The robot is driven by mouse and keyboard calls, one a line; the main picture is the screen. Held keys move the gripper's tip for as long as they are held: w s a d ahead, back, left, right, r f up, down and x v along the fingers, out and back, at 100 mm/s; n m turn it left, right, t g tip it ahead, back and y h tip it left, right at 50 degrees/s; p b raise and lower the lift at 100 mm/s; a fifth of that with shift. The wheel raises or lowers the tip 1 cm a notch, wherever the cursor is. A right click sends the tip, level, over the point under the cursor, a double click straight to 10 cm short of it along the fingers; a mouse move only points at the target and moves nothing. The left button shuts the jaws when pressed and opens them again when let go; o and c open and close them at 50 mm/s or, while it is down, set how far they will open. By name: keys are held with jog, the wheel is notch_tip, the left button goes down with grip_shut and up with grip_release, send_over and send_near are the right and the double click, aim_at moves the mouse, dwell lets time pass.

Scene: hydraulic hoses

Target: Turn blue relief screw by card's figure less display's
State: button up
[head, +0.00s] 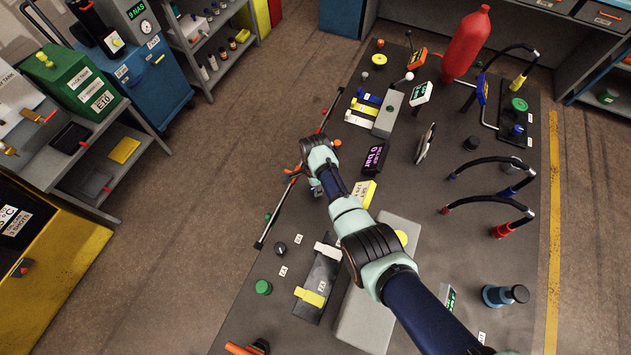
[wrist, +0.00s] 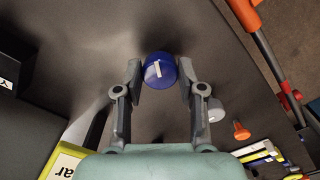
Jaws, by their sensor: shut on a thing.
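My gripper (wrist: 160,82) has its two fingers against opposite sides of a round blue screw head (wrist: 160,66). The head has a white mark on top, nearly upright in the wrist view and slightly tilted. In the head view my gripper (head: 316,184) is low over the bench's left side, and the arm hides the screw. A black display (head: 374,158) with purple digits appears to read 0 bar. A yellow-edged card (head: 366,191) stands beside my arm; its figure is too small to read surely. Part of a yellow card (wrist: 66,165) ending in "ar" shows in the wrist view.
An orange-handled rail (head: 290,190) runs along the bench's left edge. In the wrist view a grey knob (wrist: 215,110) and an orange knob (wrist: 241,130) stand right of my gripper. Hoses (head: 490,200) and a red cylinder (head: 466,45) stand further right.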

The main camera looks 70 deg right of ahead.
dwell(0.4)
jog(key=o, duration=1.1)
jog(key=shift+o, duration=0.2)
notch_tip(320, 180, up, 12)
